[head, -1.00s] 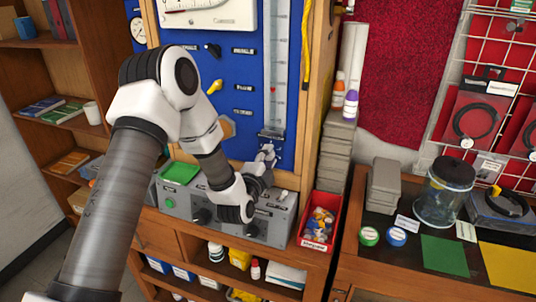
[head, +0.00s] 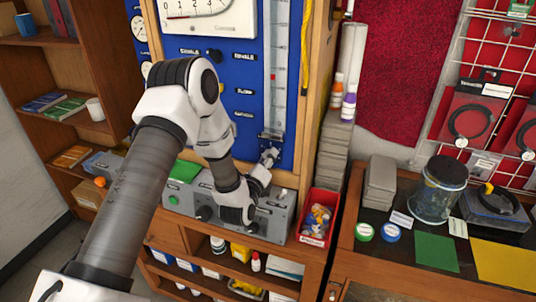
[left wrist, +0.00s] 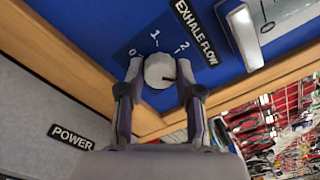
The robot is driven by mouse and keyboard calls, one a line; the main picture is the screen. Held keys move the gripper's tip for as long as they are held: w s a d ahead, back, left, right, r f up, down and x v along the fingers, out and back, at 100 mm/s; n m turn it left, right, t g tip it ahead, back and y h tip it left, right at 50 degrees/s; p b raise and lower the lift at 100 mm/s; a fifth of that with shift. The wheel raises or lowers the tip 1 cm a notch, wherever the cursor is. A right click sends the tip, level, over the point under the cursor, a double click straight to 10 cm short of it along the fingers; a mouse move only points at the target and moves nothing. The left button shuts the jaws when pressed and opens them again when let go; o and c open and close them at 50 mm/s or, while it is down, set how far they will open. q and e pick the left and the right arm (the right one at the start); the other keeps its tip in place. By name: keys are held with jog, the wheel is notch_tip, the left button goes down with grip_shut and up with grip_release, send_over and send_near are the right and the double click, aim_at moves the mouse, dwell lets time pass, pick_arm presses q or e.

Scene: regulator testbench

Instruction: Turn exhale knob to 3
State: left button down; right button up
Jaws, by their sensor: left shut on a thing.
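In the left wrist view the exhale flow knob (left wrist: 157,69) is a pale round knob on the blue panel, with a dark mark toward its right side. The EXHALE FLOW label (left wrist: 195,31) is above it. Scale marks 0, 1 and 2 show around the knob; a 3 is not visible. My left gripper (left wrist: 160,73) is shut on the knob, one finger on each side. In the head view my left gripper (head: 268,160) is at the lower edge of the blue panel and hides the knob. My right gripper is not in view.
A clear flow tube (head: 276,70) stands above the gripper. A grey control box (head: 272,215) sits just below, partly behind my arm. A red bin (head: 314,240) is to its right. A wooden post edges the panel on the right.

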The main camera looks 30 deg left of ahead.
pick_arm(q)
jog(key=shift+m+p, duration=0.35)
jog(key=shift+m, duration=0.45)
jog(key=shift+r, duration=0.1)
jog(key=c, duration=0.8)
grip_release()
jog(key=shift+o, duration=0.2)
jog(key=v, duration=1.1)
jog(key=shift+s, duration=0.4)
